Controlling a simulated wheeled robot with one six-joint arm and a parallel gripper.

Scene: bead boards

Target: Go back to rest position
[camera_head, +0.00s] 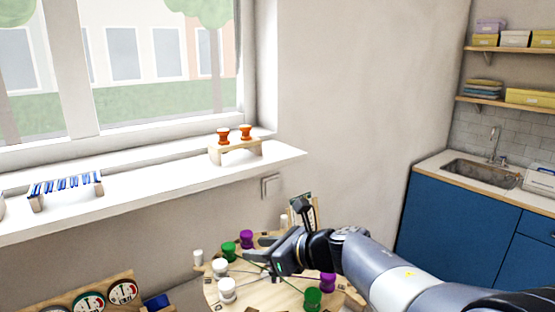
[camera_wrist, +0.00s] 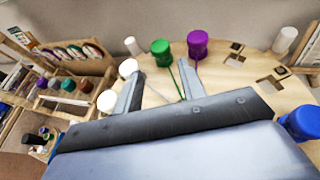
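My gripper (camera_head: 262,251) is over the round wooden board (camera_head: 268,297) in the head view. In the wrist view my gripper (camera_wrist: 160,68) has its two fingers apart with nothing held between them. Around it on the board are a green bead (camera_head: 229,250), a purple bead (camera_head: 246,238) and white beads (camera_head: 220,268) (camera_head: 227,290). Another green bead (camera_head: 312,298) and a purple bead (camera_head: 327,281) are by my arm. The wrist view shows a green bead (camera_wrist: 161,47) and a purple bead (camera_wrist: 198,42) beyond the fingertips, and a blue one (camera_wrist: 302,123) at right.
A wooden rack with round dials (camera_head: 90,300) stands at lower left. A blue cabinet (camera_head: 450,225) with a sink is at right.

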